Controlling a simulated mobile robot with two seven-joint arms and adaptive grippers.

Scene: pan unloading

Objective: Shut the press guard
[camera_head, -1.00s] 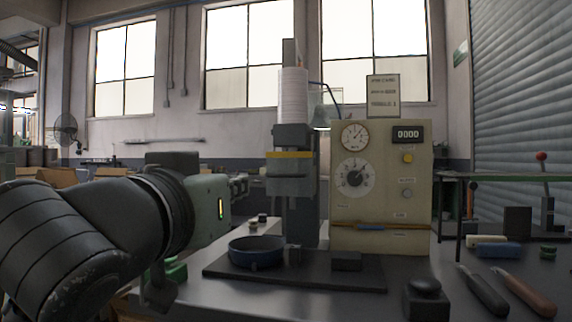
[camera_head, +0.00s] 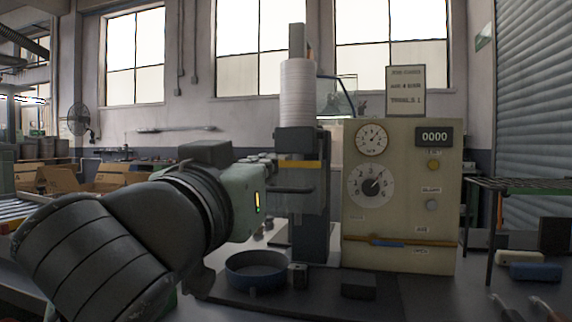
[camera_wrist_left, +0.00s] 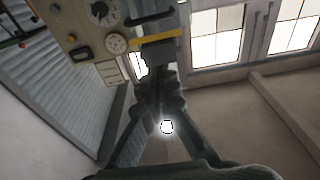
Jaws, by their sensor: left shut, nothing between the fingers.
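The press (camera_head: 299,222) stands on the bench, with a white ribbed cylinder on top and a yellow band (camera_head: 300,166). A clear panel with a dark curved edge (camera_head: 337,95) shows raised beside the cylinder; I cannot tell for sure that it is the guard. A dark horizontal bar (camera_head: 291,190) crosses the press's front below the band. My left gripper (camera_head: 266,160) is just left of the press head, partly hidden by its wrist. In the left wrist view its fingers (camera_wrist_left: 160,72) are closed and empty, with the yellow band beyond them. My right gripper is out of view.
A control box (camera_head: 402,200) with dials stands right of the press. A blue round pan (camera_head: 256,270) sits on the dark base plate (camera_head: 330,300) in front. A wire-topped rack (camera_head: 525,187) stands at the right. A dark block (camera_head: 358,286) lies before the box.

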